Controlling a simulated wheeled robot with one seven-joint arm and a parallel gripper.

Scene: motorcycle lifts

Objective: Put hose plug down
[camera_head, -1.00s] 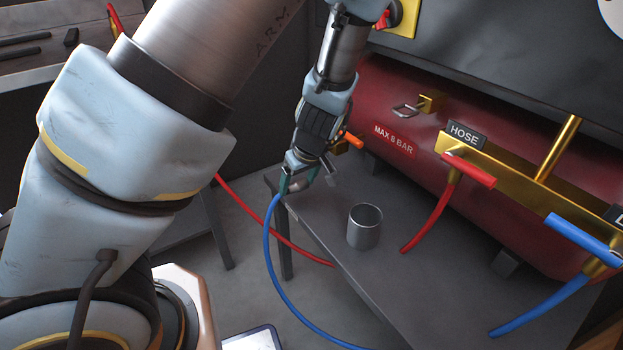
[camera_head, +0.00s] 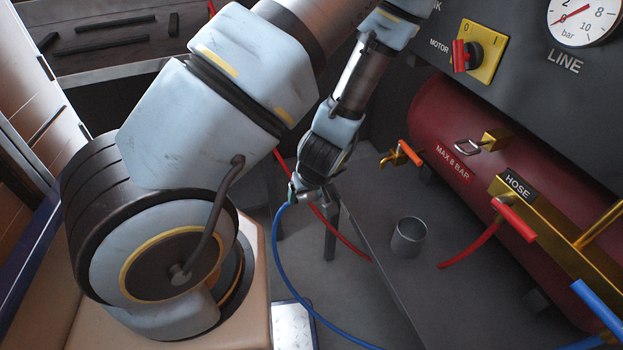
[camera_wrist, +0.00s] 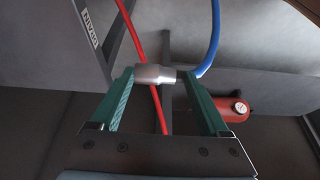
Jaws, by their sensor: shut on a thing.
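My gripper (camera_head: 302,190) is shut on the hose plug, a short silver metal piece that shows between the green fingers in the wrist view (camera_wrist: 155,75). The blue hose (camera_head: 287,275) runs from the plug, hanging in a downward curve and passing to the lower right. In the head view my gripper is in the air at the left end of the dark bench (camera_head: 375,235), and the plug is mostly hidden there. In the wrist view the blue hose (camera_wrist: 213,45) rises from the plug's right end.
A grey metal cup (camera_head: 408,238) stands on the bench. A red hose (camera_head: 335,230) hangs past the bench's left edge. A red tank (camera_head: 450,130), a brass HOSE manifold (camera_head: 545,225) with red and blue levers, and a brass valve with an orange handle (camera_head: 408,153) stand behind.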

